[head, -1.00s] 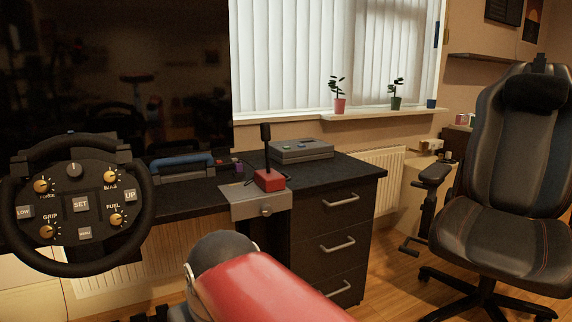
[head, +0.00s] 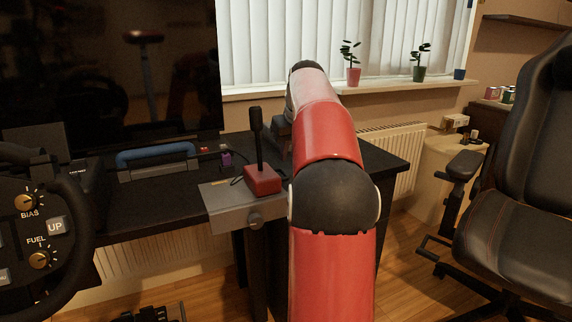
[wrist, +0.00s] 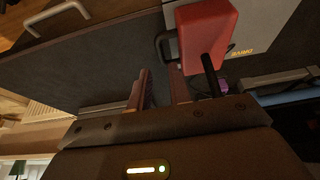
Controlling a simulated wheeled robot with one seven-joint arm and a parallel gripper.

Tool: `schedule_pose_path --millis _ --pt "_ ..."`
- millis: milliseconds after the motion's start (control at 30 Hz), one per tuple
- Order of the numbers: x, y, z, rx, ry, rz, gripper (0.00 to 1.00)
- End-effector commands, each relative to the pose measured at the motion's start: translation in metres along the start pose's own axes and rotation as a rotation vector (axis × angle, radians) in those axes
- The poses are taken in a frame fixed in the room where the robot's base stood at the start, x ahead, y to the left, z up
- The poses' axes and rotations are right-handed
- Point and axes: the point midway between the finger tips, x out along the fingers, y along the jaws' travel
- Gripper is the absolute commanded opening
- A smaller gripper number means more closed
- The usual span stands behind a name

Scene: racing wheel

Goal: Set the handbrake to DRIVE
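The handbrake has a red base (head: 262,180) and an upright black lever (head: 257,135). It stands on a grey plate (head: 228,203) clamped to the desk edge. In the wrist view the red base (wrist: 207,32) is at the top, its black lever (wrist: 211,77) passes to the right of the fingers, and a yellow DRIVE label (wrist: 241,52) shows on the plate. My gripper (wrist: 161,88) is open, with nothing seen between its fingers and the lever outside them. In the head view my arm hides the fingers; the hand is just right of the handbrake.
A racing wheel (head: 48,235) is at the left, before a dark screen (head: 110,70). A blue-handled case (head: 157,160) lies on the black desk (head: 190,180). A gaming chair (head: 525,190) stands at the right. Potted plants stand on the windowsill (head: 385,88).

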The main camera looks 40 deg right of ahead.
Motion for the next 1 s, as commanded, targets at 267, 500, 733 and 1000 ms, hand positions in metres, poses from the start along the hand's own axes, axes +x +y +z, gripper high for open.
schedule_pose_path --millis 267,500,733,1000 --pt "0.046 -0.001 0.001 0.001 -0.002 -0.001 0.20" --pt "0.059 -0.001 0.000 0.000 0.000 0.000 0.20" --pt "0.059 -0.001 0.000 0.000 0.000 0.000 0.17" --pt "0.059 -0.001 0.000 0.000 0.000 0.000 0.00"
